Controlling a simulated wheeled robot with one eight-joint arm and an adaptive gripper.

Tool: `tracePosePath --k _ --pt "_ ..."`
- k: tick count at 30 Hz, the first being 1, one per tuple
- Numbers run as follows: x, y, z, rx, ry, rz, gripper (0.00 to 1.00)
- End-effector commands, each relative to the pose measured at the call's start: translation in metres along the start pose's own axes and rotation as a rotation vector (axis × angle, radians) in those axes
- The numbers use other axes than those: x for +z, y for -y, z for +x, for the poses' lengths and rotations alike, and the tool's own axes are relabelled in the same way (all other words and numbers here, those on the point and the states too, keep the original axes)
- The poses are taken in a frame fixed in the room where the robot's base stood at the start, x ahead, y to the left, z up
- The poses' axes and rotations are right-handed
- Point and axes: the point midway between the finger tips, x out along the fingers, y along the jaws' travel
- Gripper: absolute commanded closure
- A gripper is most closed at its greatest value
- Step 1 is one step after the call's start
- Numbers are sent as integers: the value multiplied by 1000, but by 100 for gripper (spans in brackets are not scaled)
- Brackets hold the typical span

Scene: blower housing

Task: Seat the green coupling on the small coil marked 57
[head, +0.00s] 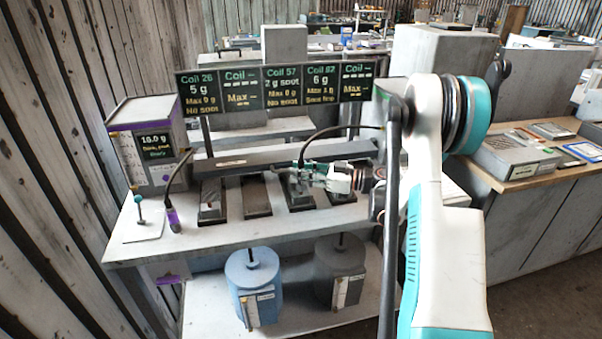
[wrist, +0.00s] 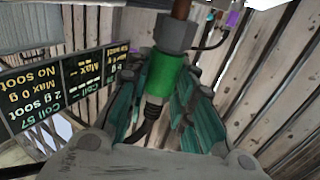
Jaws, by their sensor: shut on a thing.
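The green coupling (wrist: 159,75) is between the teal fingers of my gripper (wrist: 163,95) in the wrist view, with a dark cable trailing from its near end. A grey fitting with a copper-brown rod (wrist: 182,9) meets its far end; I cannot tell whether the coupling is seated on it. In the head view my gripper (head: 298,173) reaches in from the right, over the stands under the Coil 57 sign (head: 283,84). It hides most of what is below it, so the small coil marked 57 cannot be made out clearly.
A bench (head: 140,240) carries several dark stands under a grey beam (head: 285,152). A scale box (head: 150,145) reading 18.0 g stands at left, beside a purple-ended hose (head: 172,218). Blue (head: 252,275) and dark grey (head: 340,265) canisters sit on the lower shelf.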

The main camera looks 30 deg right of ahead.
Motion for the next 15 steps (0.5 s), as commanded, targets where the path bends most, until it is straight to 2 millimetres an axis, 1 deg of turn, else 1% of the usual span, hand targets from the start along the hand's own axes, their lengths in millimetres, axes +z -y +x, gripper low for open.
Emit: tracePosePath --k 15 --pt "12 0 0 0 0 0 100"
